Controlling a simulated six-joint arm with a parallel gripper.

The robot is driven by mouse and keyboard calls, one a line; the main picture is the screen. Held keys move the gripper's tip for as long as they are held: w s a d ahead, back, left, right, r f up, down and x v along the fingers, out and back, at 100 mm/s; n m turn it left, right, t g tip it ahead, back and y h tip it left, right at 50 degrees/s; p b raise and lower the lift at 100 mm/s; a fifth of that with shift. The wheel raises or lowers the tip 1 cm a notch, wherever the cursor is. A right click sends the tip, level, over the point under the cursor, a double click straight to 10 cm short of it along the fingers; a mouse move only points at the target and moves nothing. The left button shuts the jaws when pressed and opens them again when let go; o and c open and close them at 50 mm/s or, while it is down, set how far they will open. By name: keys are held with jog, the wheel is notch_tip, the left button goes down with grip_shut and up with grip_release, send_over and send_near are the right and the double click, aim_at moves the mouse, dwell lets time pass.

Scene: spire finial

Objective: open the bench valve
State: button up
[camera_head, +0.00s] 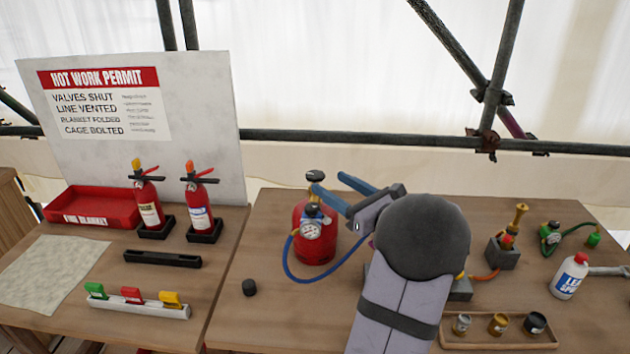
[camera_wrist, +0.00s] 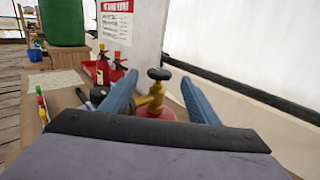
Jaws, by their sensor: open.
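A red gas cylinder (camera_head: 314,248) stands upright on the right bench, with a brass valve (camera_wrist: 154,98) on top. The valve has a black round knob (camera_head: 315,176), also in the wrist view (camera_wrist: 158,74). I cannot tell whether the valve is open or shut. A round gauge (camera_head: 311,229) sits at the cylinder's front. My gripper (camera_head: 329,183) is open, its two blue fingers pointing towards the valve. In the wrist view the knob shows between the fingers (camera_wrist: 158,80), with gaps on both sides. I see no contact with the knob; its exact depth is unclear.
A blue hose (camera_head: 300,277) loops from the gauge under my arm. A black cap (camera_head: 249,287) lies left of the cylinder. Two fire extinguishers (camera_head: 148,205) stand on the left bench before the permit board (camera_head: 140,110). A tray of small pots (camera_head: 500,342) lies at the right.

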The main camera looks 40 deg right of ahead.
aim_at(315, 174)
jog(key=shift+w+p, duration=1.15)
jog(key=shift+w, duration=2.5)
jog(key=c, duration=1)
